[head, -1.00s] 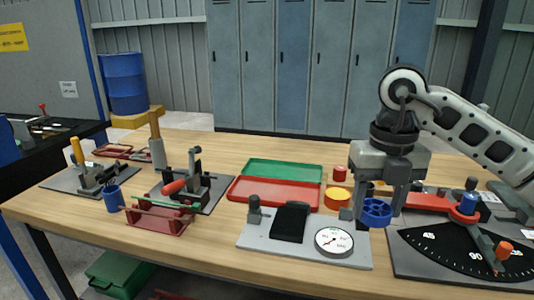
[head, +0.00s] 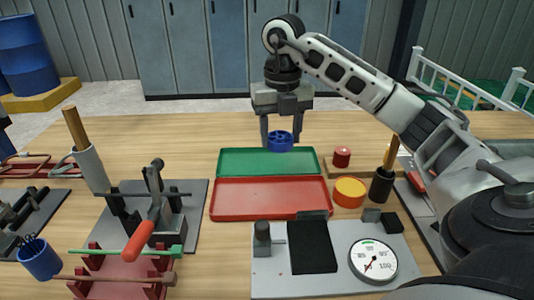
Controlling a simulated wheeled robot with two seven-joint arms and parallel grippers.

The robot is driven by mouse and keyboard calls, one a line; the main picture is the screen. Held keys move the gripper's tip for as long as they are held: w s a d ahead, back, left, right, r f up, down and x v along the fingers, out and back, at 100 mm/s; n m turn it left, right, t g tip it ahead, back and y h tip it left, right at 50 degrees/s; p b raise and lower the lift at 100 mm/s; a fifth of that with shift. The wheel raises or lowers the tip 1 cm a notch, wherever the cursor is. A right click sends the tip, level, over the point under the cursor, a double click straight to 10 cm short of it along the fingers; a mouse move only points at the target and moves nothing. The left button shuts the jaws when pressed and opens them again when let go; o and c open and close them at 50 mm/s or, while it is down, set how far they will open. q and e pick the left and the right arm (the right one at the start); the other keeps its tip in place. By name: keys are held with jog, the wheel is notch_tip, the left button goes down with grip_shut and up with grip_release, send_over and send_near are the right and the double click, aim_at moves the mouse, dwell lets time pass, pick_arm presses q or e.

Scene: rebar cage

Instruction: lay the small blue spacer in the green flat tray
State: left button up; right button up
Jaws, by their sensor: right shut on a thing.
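The small blue spacer (head: 280,141) is a round wheel-like piece with openings in it. My right gripper (head: 281,138) is shut on it and holds it at the back part of the green flat tray (head: 240,161), near the tray's far edge in the head view. The spacer looks to be above the tray; the exact height is hard to tell. The green tray is empty and lies behind a red flat tray (head: 268,199). My left gripper is not in view.
A red cylinder (head: 341,157) and an orange round piece (head: 349,192) stand right of the trays. A dial gauge plate (head: 330,246) lies in front. A clamp with a red handle (head: 142,239) stands at the left. The wood behind the green tray is clear.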

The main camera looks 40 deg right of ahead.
send_over(268, 166)
jog(key=f, duration=0.6)
jog(key=shift+s, duration=0.2)
jog(key=shift+w+f+p, duration=0.1)
jog(key=shift+f+p, duration=0.25)
jog(key=shift+f, duration=1.35)
jog(key=shift+f, duration=0.1)
jog(key=o, duration=0.9)
jog(key=shift+o, duration=0.2)
notch_tip(268, 166, up, 12)
